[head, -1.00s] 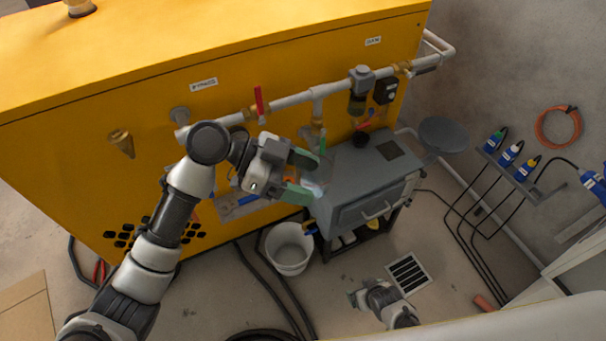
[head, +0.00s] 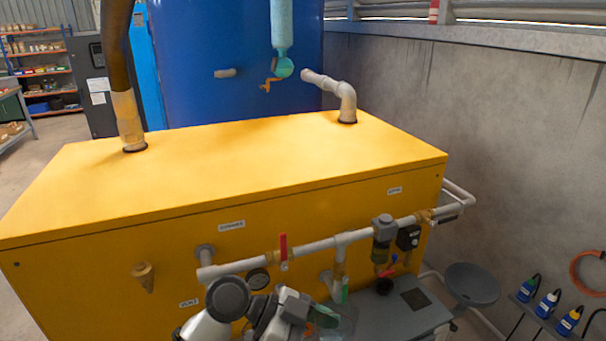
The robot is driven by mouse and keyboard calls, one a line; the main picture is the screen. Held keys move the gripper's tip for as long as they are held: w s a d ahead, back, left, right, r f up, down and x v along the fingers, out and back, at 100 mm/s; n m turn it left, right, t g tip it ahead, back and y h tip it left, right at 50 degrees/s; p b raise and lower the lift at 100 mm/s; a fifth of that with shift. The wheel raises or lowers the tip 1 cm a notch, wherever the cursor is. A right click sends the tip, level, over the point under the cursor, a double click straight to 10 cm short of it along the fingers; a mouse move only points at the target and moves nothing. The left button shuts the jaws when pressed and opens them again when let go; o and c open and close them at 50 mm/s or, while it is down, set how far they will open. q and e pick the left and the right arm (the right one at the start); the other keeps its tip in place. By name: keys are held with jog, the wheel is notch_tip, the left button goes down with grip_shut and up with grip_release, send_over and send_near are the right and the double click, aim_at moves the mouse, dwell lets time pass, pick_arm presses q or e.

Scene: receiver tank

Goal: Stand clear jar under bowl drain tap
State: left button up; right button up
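The clear jar (head: 346,322) is a faint see-through shape at the bottom edge, left of the grey box's top. My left gripper (head: 328,322) has green finger pads; one finger shows against the jar, and the other is cut off by the frame. In the earlier view the jar sits between both fingers. The filter bowl (head: 381,252) hangs under the white pipe, with a small red and blue drain tap (head: 390,271) below it. The jar is left of and lower in the picture than this tap. My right gripper is out of view.
The grey box (head: 402,305) stands under the bowl with a black cup-like opening (head: 384,287) on top. A yellow cabinet (head: 110,270) stands behind the pipework. A red-handled valve (head: 283,250) and a gauge (head: 258,279) are near my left arm. A round grey seat (head: 472,283) is at right.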

pick_arm(q)
jog(key=w+a+f+n+t+y, duration=0.1)
jog(key=w+a+n+t+y, duration=0.1)
jog(key=a+n+t+y, duration=0.6)
jog(key=w+a+f+n+t+y, duration=0.15)
jog(key=a+n+t+y, duration=0.25)
jog(key=a+n+t, duration=0.7)
jog(key=s+a+f+n+g+y, duration=0.1)
jog(key=s+a, duration=0.3)
jog(key=s, duration=0.4)
jog(key=shift+s+f+n+g, duration=0.15)
jog(key=shift+f+n+g, duration=0.15)
jog(key=shift+f+g, duration=0.35)
jog(key=shift+r, duration=0.1)
